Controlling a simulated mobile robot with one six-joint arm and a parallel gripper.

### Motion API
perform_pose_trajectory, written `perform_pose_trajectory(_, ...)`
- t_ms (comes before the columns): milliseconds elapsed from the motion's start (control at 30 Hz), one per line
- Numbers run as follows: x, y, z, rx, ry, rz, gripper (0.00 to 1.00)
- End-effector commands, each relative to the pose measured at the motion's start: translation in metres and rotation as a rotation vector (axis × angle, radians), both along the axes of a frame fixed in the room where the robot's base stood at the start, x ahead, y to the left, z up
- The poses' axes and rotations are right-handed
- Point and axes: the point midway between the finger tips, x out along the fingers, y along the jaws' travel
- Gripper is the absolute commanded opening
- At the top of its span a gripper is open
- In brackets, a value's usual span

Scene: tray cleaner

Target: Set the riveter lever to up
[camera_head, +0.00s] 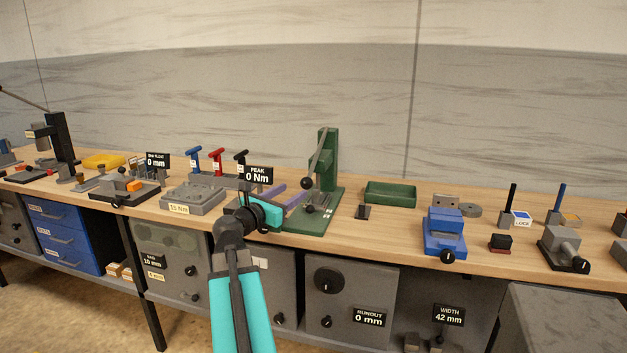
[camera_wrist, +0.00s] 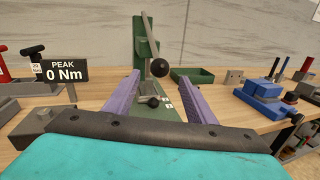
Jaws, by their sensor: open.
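The riveter is a green press on a green base plate (camera_head: 310,222), with an upright column (camera_head: 329,165) at the back of the bench. Its grey lever (camera_head: 318,155) slopes down and forward from the column's top to a black ball knob (camera_head: 307,183). In the wrist view, the lever (camera_wrist: 150,38) ends in the knob (camera_wrist: 159,67), just beyond the fingers. My gripper (camera_head: 292,191) has purple fingers. It is open and empty, in front of the riveter and a little left of it in the head view. In the wrist view the fingers (camera_wrist: 158,86) spread below and either side of the knob, with no clear contact.
A torque stand with the "PEAK 0 Nm" sign (camera_head: 256,174) is left of my gripper. A green tray (camera_head: 390,193) and a blue vise-like device (camera_head: 444,232) stand to the right. The bench between the riveter and the blue device is mostly clear.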

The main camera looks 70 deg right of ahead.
Motion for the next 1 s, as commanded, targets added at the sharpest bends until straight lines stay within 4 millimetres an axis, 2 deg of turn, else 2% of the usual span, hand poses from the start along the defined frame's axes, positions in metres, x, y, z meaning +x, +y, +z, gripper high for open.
perform_pose_trajectory(267,-0.004,-0.020,0.000,0.001,0.000,-0.002,0.50)
perform_pose_trajectory(1000,-0.021,-0.107,0.000,0.001,-0.001,0.000,0.50)
